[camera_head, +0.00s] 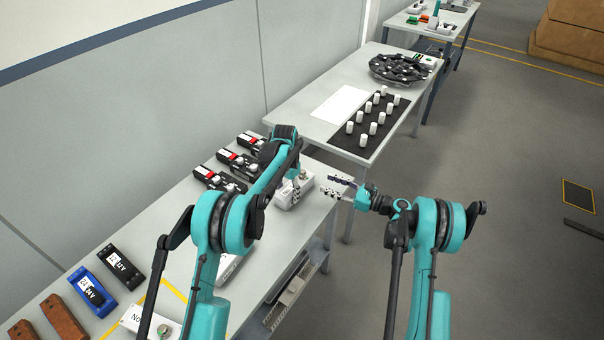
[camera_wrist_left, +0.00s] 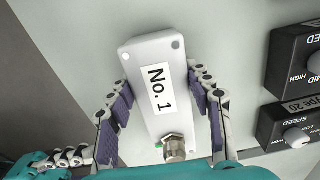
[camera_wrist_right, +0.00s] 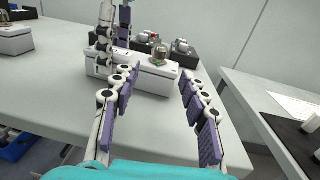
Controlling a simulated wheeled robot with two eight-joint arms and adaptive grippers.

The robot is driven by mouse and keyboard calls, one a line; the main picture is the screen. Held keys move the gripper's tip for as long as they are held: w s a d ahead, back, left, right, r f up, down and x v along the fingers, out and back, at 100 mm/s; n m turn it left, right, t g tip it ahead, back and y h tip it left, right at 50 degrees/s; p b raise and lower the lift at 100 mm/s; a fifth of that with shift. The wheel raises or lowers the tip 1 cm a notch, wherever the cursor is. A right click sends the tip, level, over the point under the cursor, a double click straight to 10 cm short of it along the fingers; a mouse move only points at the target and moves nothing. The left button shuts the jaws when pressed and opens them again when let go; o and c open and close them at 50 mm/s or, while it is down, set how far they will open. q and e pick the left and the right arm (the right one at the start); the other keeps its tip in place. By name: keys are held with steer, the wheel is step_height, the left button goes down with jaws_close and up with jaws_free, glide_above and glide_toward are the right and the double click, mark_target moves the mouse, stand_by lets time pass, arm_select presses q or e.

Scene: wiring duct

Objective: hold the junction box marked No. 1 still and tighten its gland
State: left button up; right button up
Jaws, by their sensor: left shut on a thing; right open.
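The white junction box marked No. 1 (camera_wrist_left: 155,75) lies on the table near its far right corner; it also shows in the head view (camera_head: 285,199) and the right wrist view (camera_wrist_right: 150,80). Its metal gland (camera_wrist_left: 174,147) sits at one end, with a bit of green beside it, and also shows in the right wrist view (camera_wrist_right: 159,53). My left gripper (camera_wrist_left: 160,82) is shut on the box, one finger along each long side. My right gripper (camera_head: 339,187) is open and empty, off the table edge. In the right wrist view, box and gland appear beyond its spread fingers (camera_wrist_right: 158,80).
Several black speed controllers (camera_head: 213,179) stand along the wall side, close to the box. Another white box (camera_head: 135,317) lies at the near end, by blue (camera_head: 93,293) and brown blocks. A second table (camera_head: 303,108) with white cylinders stands beyond.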

mark_target(306, 174)
steer(key=x, duration=1.1)
steer(key=shift+w+a, duration=0.2)
steer(key=shift+a, duration=0.15)
steer(key=shift+c, duration=0.2)
jaws_close()
